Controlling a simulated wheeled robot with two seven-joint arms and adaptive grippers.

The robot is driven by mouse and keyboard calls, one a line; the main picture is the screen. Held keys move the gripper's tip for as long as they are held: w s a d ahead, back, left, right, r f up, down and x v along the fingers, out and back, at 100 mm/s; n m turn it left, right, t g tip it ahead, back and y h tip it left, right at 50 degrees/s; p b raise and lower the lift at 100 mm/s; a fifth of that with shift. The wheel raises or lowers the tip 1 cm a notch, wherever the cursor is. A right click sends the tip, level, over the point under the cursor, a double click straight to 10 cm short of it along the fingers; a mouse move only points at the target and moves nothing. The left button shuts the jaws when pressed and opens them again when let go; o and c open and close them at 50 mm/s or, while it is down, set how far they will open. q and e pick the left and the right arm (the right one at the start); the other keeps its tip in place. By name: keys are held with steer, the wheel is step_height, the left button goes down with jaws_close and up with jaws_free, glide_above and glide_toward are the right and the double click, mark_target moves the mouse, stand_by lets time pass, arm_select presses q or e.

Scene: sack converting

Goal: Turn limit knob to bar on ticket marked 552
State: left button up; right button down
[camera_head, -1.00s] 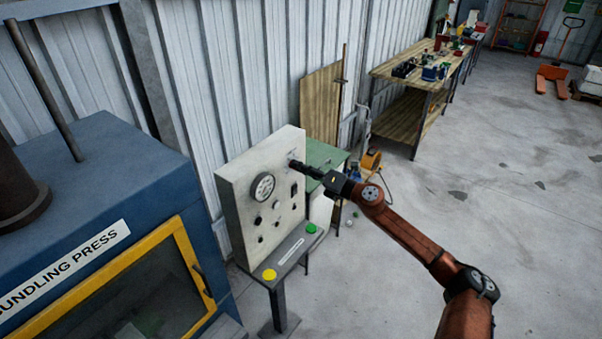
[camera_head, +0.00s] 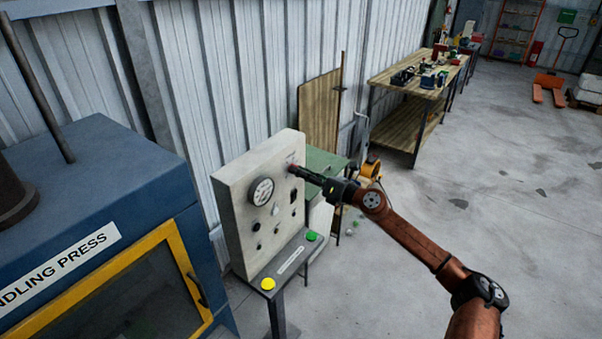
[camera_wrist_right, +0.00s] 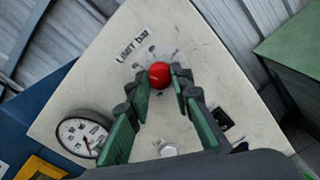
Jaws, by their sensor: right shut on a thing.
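The limit knob is red and round and sits on the upper right of the pale panel (camera_head: 232,200). In the right wrist view the red knob (camera_wrist_right: 159,75) lies between the fingertips, beside a label (camera_wrist_right: 133,48) reading "LIMIT bar". My right gripper (camera_head: 293,168) is at the panel face, shut on the red knob; its green-padded fingers (camera_wrist_right: 160,84) show on both sides of it. Scale marks around the knob are too small to read. I cannot make out a ticket marked 552 in either view. My left gripper is not in view.
A round dial gauge (camera_head: 261,191) and several small controls share the panel. A ledge below has a yellow button (camera_head: 268,284) and a green button (camera_head: 311,236). The blue bundling press (camera_head: 95,185) stands at left, a green cabinet (camera_head: 322,162) behind.

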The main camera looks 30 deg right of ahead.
steer(key=shift+f, duration=0.1)
steer(key=c, duration=1.7)
jaws_free()
steer(key=v, duration=1.2)
steer(key=shift+d, duration=0.1)
steer(key=shift+w, duration=0.1)
